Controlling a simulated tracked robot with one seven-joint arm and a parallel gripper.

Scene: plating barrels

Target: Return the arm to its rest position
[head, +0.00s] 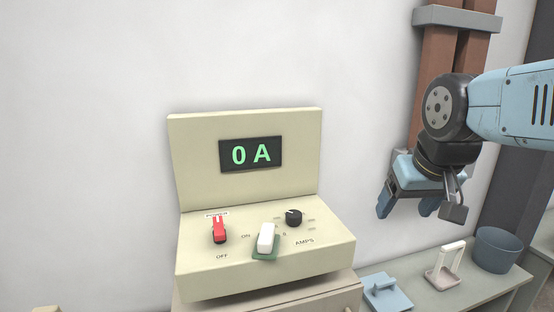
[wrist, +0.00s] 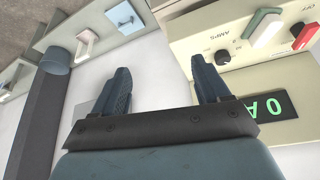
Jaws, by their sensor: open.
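My gripper (head: 408,207) hangs at the right of the head view, in front of the wall, to the right of the cream control box (head: 245,265). Its two dark blue fingers are apart with nothing between them. In the wrist view my gripper (wrist: 160,88) is also open and empty, with the control box beyond the right finger. The gripper touches nothing that I can see. My blue arm comes in from the right edge of the head view.
The box has a display (head: 250,154) reading 0 A, a red power switch (head: 219,231), a white switch (head: 266,238) and a black knob (head: 293,217). A shelf (head: 411,270) at lower right holds a blue cup (head: 496,250) and handled pieces. Brown vertical bars (head: 437,70) stand behind my arm.

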